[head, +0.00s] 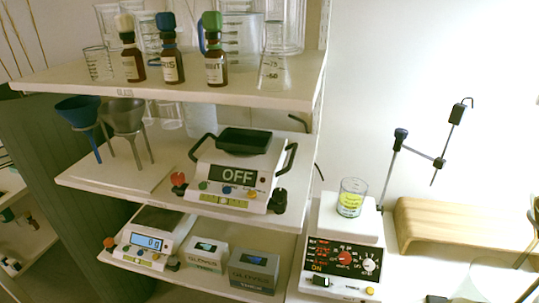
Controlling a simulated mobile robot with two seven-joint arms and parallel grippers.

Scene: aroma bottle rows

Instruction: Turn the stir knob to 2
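A white hotplate stirrer (359,229) stands at the lower right of the head view. Its dark front panel carries a red knob (344,258) and, to the right of it, a white knob (369,265). Small red and orange lit marks show at the panel's left. The lettering is too small to read, so I cannot tell which knob is for stirring or its setting. A glass beaker (351,198) with yellow-green contents stands on the stirrer's top plate. Neither of my grippers shows in this view.
A stand with a probe arm (420,153) rises behind the stirrer. A wooden block (455,222) lies to its right. Shelves at the left hold brown bottles (172,68), funnels (127,117), a device reading OFF (233,177), a scale (152,242) and glove boxes (254,271).

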